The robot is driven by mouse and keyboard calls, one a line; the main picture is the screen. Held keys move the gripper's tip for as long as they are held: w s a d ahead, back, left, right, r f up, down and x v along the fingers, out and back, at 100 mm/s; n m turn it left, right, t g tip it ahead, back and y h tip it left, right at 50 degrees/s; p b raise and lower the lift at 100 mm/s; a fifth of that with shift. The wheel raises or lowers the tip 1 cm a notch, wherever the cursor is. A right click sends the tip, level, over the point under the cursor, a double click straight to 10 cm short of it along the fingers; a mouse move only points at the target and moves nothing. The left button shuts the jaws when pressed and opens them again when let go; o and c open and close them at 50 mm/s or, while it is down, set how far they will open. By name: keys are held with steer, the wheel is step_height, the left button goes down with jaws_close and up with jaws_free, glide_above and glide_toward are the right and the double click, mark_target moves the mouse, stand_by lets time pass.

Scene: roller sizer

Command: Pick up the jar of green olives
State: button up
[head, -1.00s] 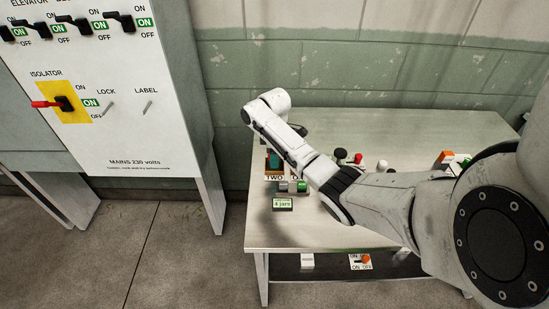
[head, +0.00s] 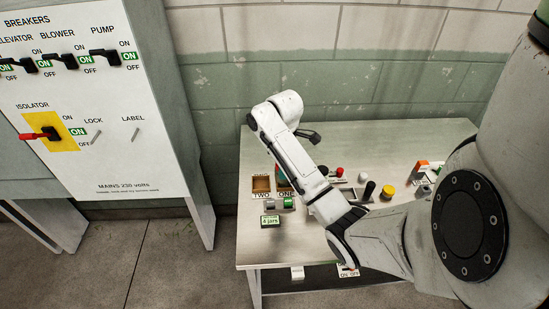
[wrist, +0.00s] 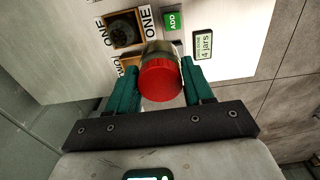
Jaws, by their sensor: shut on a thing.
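The jar has a red lid (wrist: 160,80) and a dull olive-grey body (wrist: 164,47) in the wrist view. It is between the two teal fingers of my gripper (wrist: 160,88), which is shut on it. The contents of the jar are too small to make out.
Box TWO (head: 261,184) looks empty. Box ONE (wrist: 124,29) holds a dark round thing. A green ADD button (wrist: 172,20) and a "4 jars" display (wrist: 203,44) are close by. A black knob (head: 370,188) and yellow button (head: 388,191) stand right. A breaker cabinet (head: 120,165) stands left.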

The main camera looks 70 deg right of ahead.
steer(key=shift+s+r, duration=0.25)
steer(key=shift+s, duration=0.25)
steer(key=shift+s+a+p, duration=0.3)
steer(key=shift+s+p, duration=0.15)
steer(key=shift+s, duration=0.05)
steer(key=shift+s+a+r, duration=0.25)
steer(key=shift+s, duration=0.25)
steer(key=shift+s+a+r, duration=0.2)
steer(key=shift+s+a, duration=0.05)
steer(key=shift+s, duration=0.2)
steer(key=shift+a, duration=0.1)
steer(key=w+a+f+m+b, duration=0.15)
steer(key=w+a+f, duration=0.25)
steer(key=w+a, duration=0.4)
steer(key=w+a+f+m+b, duration=0.15)
steer(key=w+a+f, duration=0.35)
steer(key=a, duration=0.5)
steer(key=w+a+f+b, duration=0.1)
steer(key=w+a+f, duration=0.1)
steer(key=a, duration=0.8)
steer(key=w+a+f+m+b, duration=0.1)
steer(key=w+a+f, duration=0.1)
steer(key=a, duration=0.8)
steer(key=shift+w+f+m+b, duration=0.2)
steer(key=shift+f+m+b, duration=0.1)
steer(key=shift+f, duration=0.45)
